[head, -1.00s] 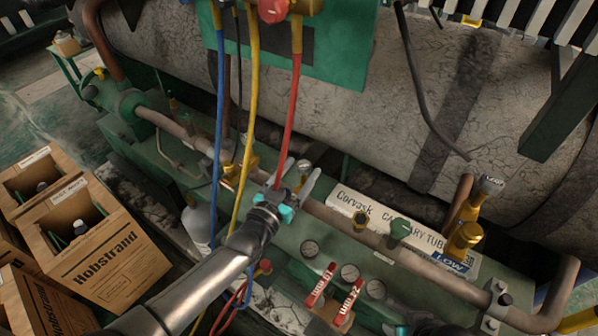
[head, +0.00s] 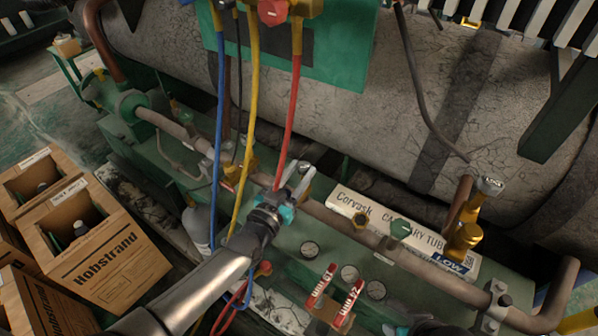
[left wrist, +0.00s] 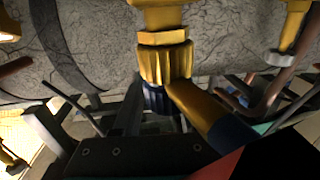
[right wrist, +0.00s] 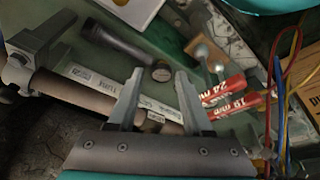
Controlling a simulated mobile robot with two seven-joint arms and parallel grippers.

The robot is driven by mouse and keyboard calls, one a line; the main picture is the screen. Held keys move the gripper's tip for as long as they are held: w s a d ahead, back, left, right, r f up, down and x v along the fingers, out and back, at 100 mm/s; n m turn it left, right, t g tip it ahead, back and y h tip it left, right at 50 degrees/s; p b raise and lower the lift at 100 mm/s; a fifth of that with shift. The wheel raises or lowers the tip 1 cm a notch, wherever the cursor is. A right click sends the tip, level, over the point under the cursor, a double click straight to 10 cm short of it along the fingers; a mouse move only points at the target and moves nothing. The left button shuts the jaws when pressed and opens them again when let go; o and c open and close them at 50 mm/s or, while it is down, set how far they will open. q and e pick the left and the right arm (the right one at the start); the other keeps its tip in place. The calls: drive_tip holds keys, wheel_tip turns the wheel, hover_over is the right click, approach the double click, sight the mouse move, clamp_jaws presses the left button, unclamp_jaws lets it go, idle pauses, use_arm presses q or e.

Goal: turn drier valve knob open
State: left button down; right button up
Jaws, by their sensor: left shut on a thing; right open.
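My left gripper (head: 300,180) reaches over the green skid beside the copper pipe. Its fingers are close together on a small valve part beside the hoses. In the left wrist view, a ribbed brass valve body (left wrist: 165,62) stands right in front of it, with a dark blue knob (left wrist: 160,98) below, at the fingers. The fingers partly hide the knob, so its turn position cannot be told.
Blue, yellow and red hoses (head: 289,120) hang close to my left gripper.

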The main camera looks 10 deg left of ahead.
use_arm(q)
drive_tip(key=n+y+p, duration=0.2)
drive_tip(key=y+p, duration=0.1)
drive_tip(key=shift+d+r+t+y, duration=0.2)
drive_tip(key=shift+t+y, duration=0.1)
drive_tip(key=shift+t, duration=0.1)
drive_tip(key=shift+f+n+y, duration=0.1)
drive_tip(key=shift+n+y, duration=0.5)
use_arm(e)
drive_tip(key=s+f+g, duration=0.1)
drive_tip(key=s+f, duration=0.2)
drive_tip(key=f, duration=0.4)
drive_tip(key=shift+s+d+f, duration=0.15)
drive_tip(key=shift+d+f, duration=0.05)
drive_tip(key=shift+d, duration=0.05)
use_arm(q)
drive_tip(key=shift+c, duration=2.2)
unclamp_jaws()
drive_tip(key=shift+f, duration=0.1)
drive_tip(key=shift+d, duration=0.1)
drive_tip(key=shift+s, duration=0.1)
